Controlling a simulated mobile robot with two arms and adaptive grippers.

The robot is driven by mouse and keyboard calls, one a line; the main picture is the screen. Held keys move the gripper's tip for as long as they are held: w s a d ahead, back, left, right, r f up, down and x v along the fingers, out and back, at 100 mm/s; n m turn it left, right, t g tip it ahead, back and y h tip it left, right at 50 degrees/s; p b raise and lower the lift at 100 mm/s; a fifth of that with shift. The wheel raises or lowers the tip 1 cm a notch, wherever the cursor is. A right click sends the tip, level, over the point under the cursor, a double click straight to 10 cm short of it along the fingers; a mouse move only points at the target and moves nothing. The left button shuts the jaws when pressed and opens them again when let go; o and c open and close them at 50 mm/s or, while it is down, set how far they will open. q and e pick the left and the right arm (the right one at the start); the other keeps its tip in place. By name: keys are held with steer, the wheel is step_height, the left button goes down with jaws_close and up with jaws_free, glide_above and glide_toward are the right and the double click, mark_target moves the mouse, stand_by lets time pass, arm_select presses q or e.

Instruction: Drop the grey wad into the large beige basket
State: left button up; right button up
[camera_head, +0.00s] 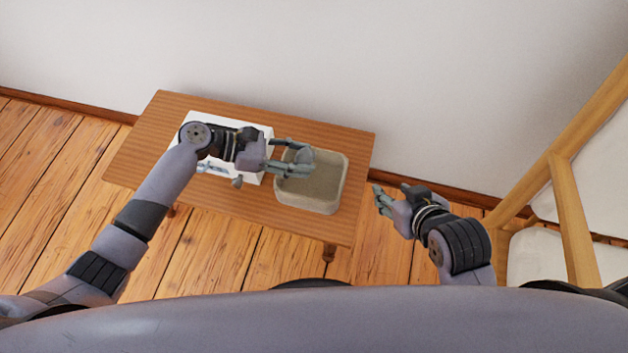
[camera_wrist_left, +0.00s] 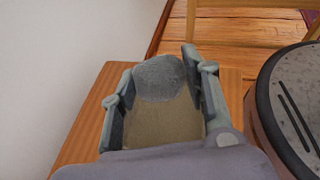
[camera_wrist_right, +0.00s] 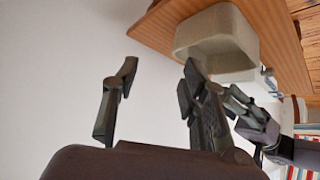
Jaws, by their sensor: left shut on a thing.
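The grey wad (camera_wrist_left: 160,78) is held between the two fingers of my left gripper (camera_wrist_left: 158,84). In the head view the wad (camera_head: 304,156) shows at the fingertips, over the back part of the large beige basket (camera_head: 312,206). The basket stands on the right part of the wooden table, and its inside shows below the wad in the left wrist view (camera_wrist_left: 160,128). In the right wrist view the basket (camera_wrist_right: 215,38) is at the top. My right gripper (camera_wrist_right: 160,72) is open and empty, to the right of the table in the head view (camera_head: 377,197).
A white box-like thing (camera_head: 258,129) lies on the table (camera_head: 150,140) left of the basket, partly hidden by my left arm. A white wall is behind the table. A wooden-framed piece of furniture (camera_head: 570,215) stands at the right. The table's left end is clear.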

arm_select(q)
steer(key=shift+f+b, duration=0.8)
steer(key=shift+b, duration=0.2)
arm_select(e)
steer(key=w+a+r+t+y, duration=0.1)
steer(key=w+a+r+t, duration=0.2)
steer(key=w+r+t, duration=0.3)
steer(key=shift+w+r+y, duration=0.4)
steer(key=shift+w+r, duration=0.1)
steer(key=shift+r, duration=0.85)
arm_select(q)
steer(key=o, duration=1)
steer(key=shift+a, duration=0.15)
steer(key=v, duration=1.1)
steer(key=shift+a+r, duration=0.15)
steer(key=shift+a, duration=0.2)
